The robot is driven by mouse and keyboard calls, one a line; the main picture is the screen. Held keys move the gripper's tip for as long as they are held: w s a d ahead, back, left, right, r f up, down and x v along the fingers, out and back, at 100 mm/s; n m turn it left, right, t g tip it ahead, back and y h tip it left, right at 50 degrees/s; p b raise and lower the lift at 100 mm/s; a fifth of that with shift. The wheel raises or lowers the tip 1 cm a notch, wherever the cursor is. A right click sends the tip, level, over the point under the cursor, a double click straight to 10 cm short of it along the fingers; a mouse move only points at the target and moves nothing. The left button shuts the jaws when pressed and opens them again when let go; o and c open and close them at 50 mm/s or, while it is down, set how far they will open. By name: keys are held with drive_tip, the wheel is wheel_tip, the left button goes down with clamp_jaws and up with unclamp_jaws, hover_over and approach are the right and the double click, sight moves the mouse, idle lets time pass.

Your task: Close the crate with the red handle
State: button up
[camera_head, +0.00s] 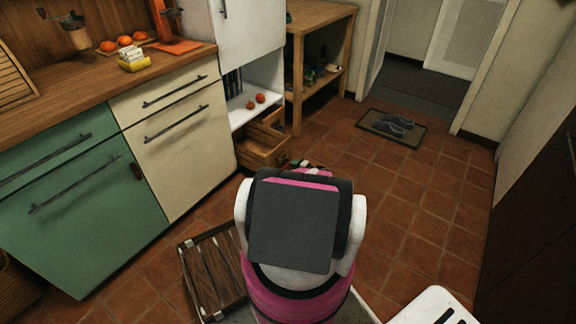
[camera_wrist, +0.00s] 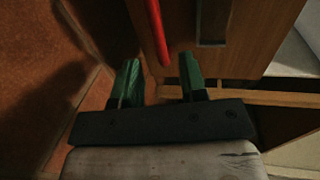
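A wooden crate (camera_head: 258,157) juts out at the bottom of the white shelf unit, so it stands open. In the wrist view a wooden front panel (camera_wrist: 258,40) fills the upper middle, with a dark slot-like fitting on it. The red handle (camera_wrist: 157,28) shows there as a red bar running up from the fingertips. My gripper (camera_wrist: 160,62) is open, its two green fingers apart. The lower end of the red handle lies between or just beyond the tips, with visible gaps on both sides; contact cannot be told. In the head view my arm mostly hides the gripper.
The white shelf (camera_head: 255,108) above the crate holds small red and brown round items. A wooden side table (camera_head: 297,75) stands right of it. A slatted wooden rack (camera_head: 213,275) lies on the floor beside my base. A doormat with shoes (camera_head: 392,128) lies farther back; the tiled floor to the right is clear.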

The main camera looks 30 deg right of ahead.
sight(288, 164)
drive_tip(key=shift+x, duration=2.65)
drive_tip(key=shift+a, duration=0.1)
clamp_jaws()
